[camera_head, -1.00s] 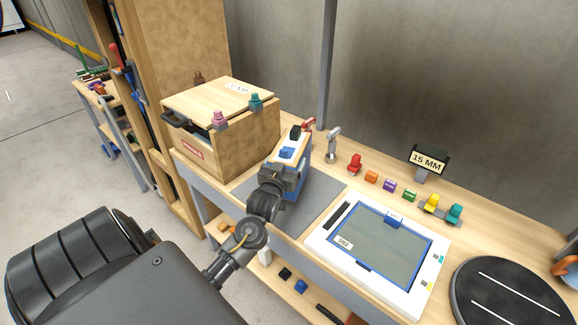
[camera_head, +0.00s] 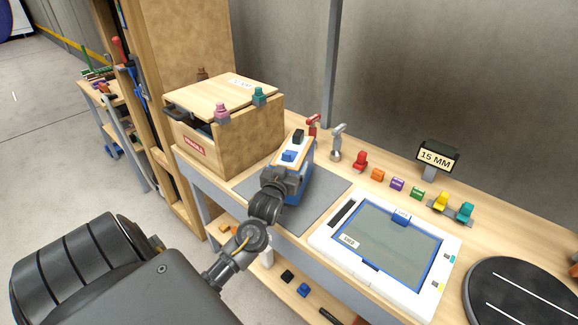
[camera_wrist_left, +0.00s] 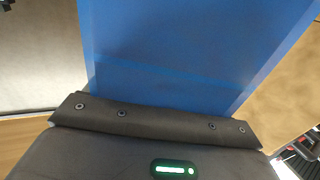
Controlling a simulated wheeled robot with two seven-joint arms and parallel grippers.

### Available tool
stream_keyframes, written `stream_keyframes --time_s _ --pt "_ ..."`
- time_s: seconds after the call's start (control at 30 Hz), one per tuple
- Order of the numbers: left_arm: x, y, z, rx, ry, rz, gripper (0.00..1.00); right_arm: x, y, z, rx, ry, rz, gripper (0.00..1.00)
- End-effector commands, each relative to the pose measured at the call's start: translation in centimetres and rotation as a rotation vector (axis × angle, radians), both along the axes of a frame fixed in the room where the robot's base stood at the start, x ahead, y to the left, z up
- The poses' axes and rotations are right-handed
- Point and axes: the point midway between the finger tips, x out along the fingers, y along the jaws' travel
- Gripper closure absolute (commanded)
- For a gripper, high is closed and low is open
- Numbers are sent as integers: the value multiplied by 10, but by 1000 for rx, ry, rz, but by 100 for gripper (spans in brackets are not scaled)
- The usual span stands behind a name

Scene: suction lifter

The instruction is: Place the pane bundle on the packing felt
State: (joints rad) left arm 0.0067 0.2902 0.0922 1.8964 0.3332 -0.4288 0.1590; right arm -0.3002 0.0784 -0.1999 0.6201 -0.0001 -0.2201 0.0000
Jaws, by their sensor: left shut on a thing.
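My left gripper (camera_head: 280,181) is shut on the pane bundle (camera_head: 301,187), a blue-sided upright block whose pale top carries a blue piece and a black piece. The bundle stands over the grey packing felt (camera_head: 325,196) on the bench, beside the wooden crate. I cannot tell whether its lower edge touches the felt, because my gripper and arm hide it. In the left wrist view, the bundle's flat blue face (camera_wrist_left: 180,45) fills the middle, right at the gripper's dark edge. My right gripper is not in view.
The wooden crate (camera_head: 250,137) with its lid is close left of the bundle. A white frame with a grey pane (camera_head: 385,250) lies to the right. Several coloured clamps, a grey tap-like fitting (camera_head: 337,142) and a 15 MM sign (camera_head: 437,157) line the back. A black turntable (camera_head: 520,295) is far right.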

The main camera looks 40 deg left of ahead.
Motion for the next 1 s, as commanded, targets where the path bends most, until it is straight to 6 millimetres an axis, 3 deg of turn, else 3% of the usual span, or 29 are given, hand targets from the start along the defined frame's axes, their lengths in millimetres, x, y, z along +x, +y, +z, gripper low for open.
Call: stream_keyframes --time_s 0.03,0.17,0.47,1.0 --pt "0 0 -2 0 1 0 17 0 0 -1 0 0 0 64" --pt "0 0 -1 0 1 0 0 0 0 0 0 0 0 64" --pt "-1 -1 1 0 1 0 0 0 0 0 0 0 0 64" --pt "-92 -41 -1 -3 1 0 0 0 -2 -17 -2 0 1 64"
